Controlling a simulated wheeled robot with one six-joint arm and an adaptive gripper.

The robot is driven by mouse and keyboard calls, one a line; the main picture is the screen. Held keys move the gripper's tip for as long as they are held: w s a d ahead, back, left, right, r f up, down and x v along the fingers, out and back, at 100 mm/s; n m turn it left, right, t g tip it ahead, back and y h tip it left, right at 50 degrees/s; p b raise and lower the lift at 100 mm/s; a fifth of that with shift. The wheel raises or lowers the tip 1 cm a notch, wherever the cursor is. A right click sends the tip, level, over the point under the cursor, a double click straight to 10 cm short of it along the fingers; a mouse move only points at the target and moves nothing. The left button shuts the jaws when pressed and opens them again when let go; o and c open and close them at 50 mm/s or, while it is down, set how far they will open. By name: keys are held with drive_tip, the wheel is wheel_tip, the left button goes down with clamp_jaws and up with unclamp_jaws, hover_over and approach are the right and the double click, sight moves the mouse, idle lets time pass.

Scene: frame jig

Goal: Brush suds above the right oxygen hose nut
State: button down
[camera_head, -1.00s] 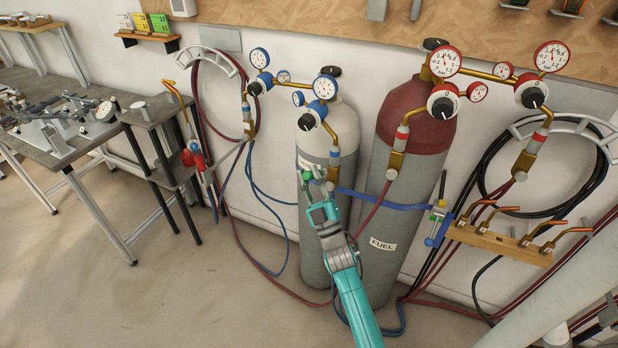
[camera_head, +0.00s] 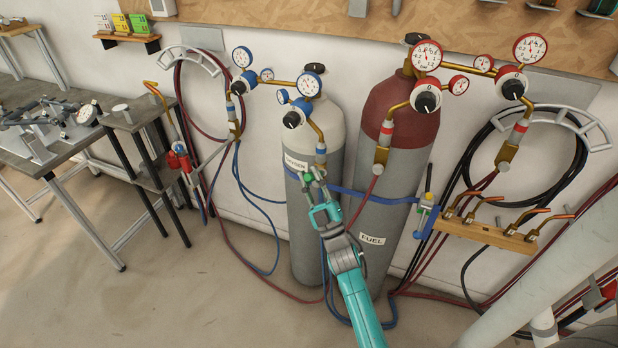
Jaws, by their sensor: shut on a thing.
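The oxygen cylinder (camera_head: 302,235) is grey with a white shoulder and stands upright left of the fuel cylinder. Its right hose nut (camera_head: 320,150) is at the lower end of the right regulator's outlet, with blue and brass parts. My teal gripper (camera_head: 314,186) is in front of the cylinder, just below that nut. It is shut on a small, thin thing that looks like the brush (camera_head: 311,175). Its bristles are too small to make out, and I cannot tell whether it touches the nut. The left oxygen hose nut (camera_head: 234,129) hangs at the left regulator.
The red-topped fuel cylinder (camera_head: 400,165) stands close on the right. A blue strap (camera_head: 385,197) crosses both cylinders. A small holder (camera_head: 424,215) and a wooden torch rack (camera_head: 487,235) are farther right. Hoses hang around the cylinders, and a workbench (camera_head: 70,148) is at left.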

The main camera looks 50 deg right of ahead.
drive_tip(key=shift+w+a, duration=0.3)
drive_tip(key=shift+w, duration=0.6)
drive_tip(key=shift+w+a, duration=0.3)
drive_tip(key=shift+w, duration=0.6)
drive_tip(key=shift+s+a, duration=0.35)
drive_tip(key=shift+a, duration=0.6)
drive_tip(key=shift+s+a, duration=0.3)
drive_tip(key=shift+a, duration=0.6)
drive_tip(key=shift+s+a, duration=0.35)
drive_tip(key=shift+a, duration=0.6)
